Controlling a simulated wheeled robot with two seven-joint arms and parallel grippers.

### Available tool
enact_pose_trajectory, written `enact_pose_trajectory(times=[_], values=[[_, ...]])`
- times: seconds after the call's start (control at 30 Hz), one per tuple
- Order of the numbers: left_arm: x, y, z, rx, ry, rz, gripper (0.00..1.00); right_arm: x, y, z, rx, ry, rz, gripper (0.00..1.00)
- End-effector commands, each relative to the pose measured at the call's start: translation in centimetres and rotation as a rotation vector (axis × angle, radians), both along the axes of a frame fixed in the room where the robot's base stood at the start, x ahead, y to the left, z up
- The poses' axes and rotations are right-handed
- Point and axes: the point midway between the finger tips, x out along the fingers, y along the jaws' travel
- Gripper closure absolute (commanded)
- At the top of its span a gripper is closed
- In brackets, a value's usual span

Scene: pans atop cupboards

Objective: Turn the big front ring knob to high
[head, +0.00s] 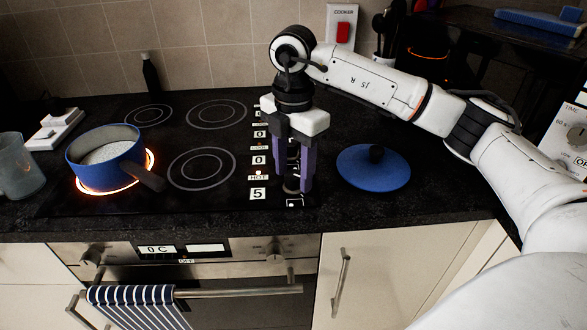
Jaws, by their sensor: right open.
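The black hob (225,136) has several ring markings, and its front left ring (149,160) glows orange under a blue pan. A column of small displays runs along the hob's right side; the frontmost display (258,194) reads 5, with a HOT label (259,177) above it. My right gripper (293,190) points straight down at the hob's front right, its purple fingers open. A dark round front knob (292,184) shows between the fingers, partly hidden by them; I cannot tell whether they touch it. My left gripper is out of view.
The blue pan (100,153) has its handle pointing to the front right. A blue lid (373,167) lies on the worktop right of my gripper. A glass jug (18,165) stands at far left. The oven (210,270) with a striped towel (138,306) is below.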

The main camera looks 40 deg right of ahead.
Motion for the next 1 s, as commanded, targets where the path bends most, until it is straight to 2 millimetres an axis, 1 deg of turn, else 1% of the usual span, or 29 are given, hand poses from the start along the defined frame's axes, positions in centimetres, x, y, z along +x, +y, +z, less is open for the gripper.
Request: enact_pose_trajectory(times=[0.17,0.33,0.43,0.5,0.6,0.7,1.0], values=[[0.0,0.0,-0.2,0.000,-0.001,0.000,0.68,0.1,0.0,2.6,0.001,-0.006,0.000,0.53],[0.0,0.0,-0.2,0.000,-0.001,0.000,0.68,0.2,0.0,6.1,0.001,-0.007,-0.001,0.53],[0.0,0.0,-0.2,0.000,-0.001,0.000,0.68,0.1,0.0,7.9,0.001,-0.006,0.000,0.53],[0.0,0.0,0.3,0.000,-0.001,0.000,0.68,0.1,-0.1,9.1,-0.001,-0.006,-0.002,0.53],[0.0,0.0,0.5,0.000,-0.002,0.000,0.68,0.1,-0.1,9.9,0.000,-0.005,-0.002,0.53],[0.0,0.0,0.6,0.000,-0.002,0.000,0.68,0.1,-0.1,10.2,-0.001,-0.003,-0.002,0.53],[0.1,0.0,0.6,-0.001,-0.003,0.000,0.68,0.0,-0.1,10.1,-0.001,-0.003,-0.002,0.53]])
